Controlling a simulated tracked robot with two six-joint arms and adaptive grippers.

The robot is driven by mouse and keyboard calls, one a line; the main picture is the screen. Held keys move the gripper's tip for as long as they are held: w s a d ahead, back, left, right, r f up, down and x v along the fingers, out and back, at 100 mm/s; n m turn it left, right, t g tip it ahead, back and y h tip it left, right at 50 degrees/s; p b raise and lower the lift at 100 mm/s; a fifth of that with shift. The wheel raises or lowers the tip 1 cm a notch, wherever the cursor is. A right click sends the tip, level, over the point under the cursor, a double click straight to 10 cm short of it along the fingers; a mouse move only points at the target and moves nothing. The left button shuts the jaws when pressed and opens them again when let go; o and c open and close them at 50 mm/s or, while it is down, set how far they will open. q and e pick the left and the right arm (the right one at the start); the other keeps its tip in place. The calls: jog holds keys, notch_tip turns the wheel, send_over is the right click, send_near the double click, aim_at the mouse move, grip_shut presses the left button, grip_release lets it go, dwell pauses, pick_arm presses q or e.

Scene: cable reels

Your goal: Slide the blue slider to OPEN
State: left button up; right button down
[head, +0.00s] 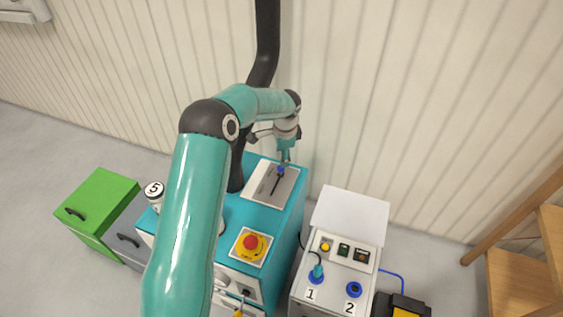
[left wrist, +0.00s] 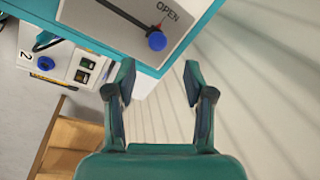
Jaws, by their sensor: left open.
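The blue slider (head: 281,170) is a round knob on a grey plate (head: 262,190) on top of the teal cabinet. In the left wrist view the blue slider (left wrist: 157,41) sits at the end of its dark slot, beside the word OPEN and a small red mark. My left gripper (head: 285,157) points down over the wall-side end of the plate. In the left wrist view my left gripper (left wrist: 159,72) is open and empty; the knob shows beyond its fingertips, between their lines, not held. My right gripper is not in view.
A red emergency button (head: 251,243) on a yellow base stands on the same teal cabinet (head: 291,210). A white box (head: 334,258) with blue sockets 1 and 2 is at its right. A green cabinet (head: 98,205) is at left, wooden shelving (head: 523,265) at right. A ribbed wall (head: 420,110) closes the back.

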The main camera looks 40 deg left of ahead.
pick_arm(q)
jog(key=shift+s+d+r, duration=0.15)
jog(key=shift+d+r, duration=0.05)
jog(key=shift+r, duration=0.95)
jog(key=shift+s+d+r, duration=0.1)
jog(key=shift+d+r, duration=0.1)
jog(key=shift+r, duration=0.95)
